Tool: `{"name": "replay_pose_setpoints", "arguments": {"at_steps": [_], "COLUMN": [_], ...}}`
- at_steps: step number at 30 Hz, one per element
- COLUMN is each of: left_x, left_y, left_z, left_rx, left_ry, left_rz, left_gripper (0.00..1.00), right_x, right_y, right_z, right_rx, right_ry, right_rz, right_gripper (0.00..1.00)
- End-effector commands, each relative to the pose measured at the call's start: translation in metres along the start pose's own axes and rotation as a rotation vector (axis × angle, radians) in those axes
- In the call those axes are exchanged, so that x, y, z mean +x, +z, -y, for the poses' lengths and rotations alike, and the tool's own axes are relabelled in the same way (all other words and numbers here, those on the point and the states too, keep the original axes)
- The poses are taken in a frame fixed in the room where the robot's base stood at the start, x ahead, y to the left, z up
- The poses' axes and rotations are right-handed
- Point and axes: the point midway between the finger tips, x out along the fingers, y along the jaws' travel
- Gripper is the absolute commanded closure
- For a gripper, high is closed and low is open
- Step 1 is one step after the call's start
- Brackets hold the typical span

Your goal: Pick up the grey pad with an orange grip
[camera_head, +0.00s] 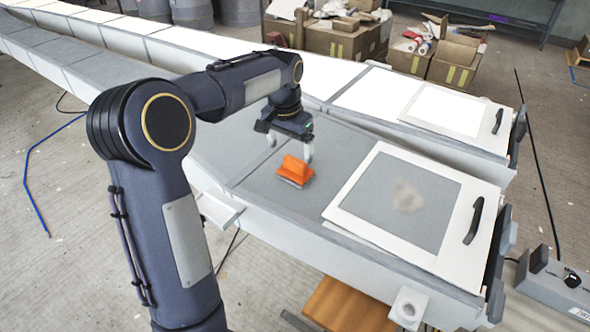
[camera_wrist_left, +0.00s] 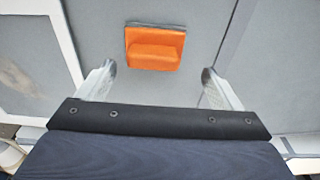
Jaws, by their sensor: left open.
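The grey pad with an orange grip (camera_head: 294,170) lies on the grey surface of the near mould (camera_head: 262,185), left of a white-framed panel. In the left wrist view the orange grip (camera_wrist_left: 154,50) shows just beyond and between the two fingertips, with a thin grey edge of the pad along its far side. My left gripper (camera_head: 290,150) is open and points down above and behind the pad; its fingers (camera_wrist_left: 160,72) hold nothing. I cannot tell whether a fingertip touches the pad. My right gripper is not in view.
The white-framed panel (camera_head: 360,215) with a dark handle (camera_head: 473,221) has a pale patch (camera_head: 407,196) on it. A second long mould (camera_head: 385,97) runs behind. Cardboard boxes (camera_head: 335,42) stand at the back. A grey control box (camera_head: 560,283) is at lower right.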

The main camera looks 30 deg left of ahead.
Motion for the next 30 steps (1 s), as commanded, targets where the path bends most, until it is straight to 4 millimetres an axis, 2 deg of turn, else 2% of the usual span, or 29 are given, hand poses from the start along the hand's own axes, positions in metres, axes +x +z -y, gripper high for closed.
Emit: {"name": "replay_pose_setpoints", "arguments": {"at_steps": [11,20,30], "left_x": [0.049,0.054,0.053], "left_y": [-0.005,-0.005,-0.005], "left_z": [-0.008,-0.008,-0.008], "left_rx": [0.0,-0.001,-0.001], "left_ry": [0.0,0.0,0.001], "left_rz": [0.001,-0.002,-0.002], "left_gripper": [0.13,0.14,0.59], "right_x": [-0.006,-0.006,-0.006], "right_y": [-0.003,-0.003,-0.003], "right_z": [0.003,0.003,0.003], "right_rx": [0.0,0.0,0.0], "right_ry": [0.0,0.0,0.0], "right_rz": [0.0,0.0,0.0], "right_gripper": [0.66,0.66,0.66]}}
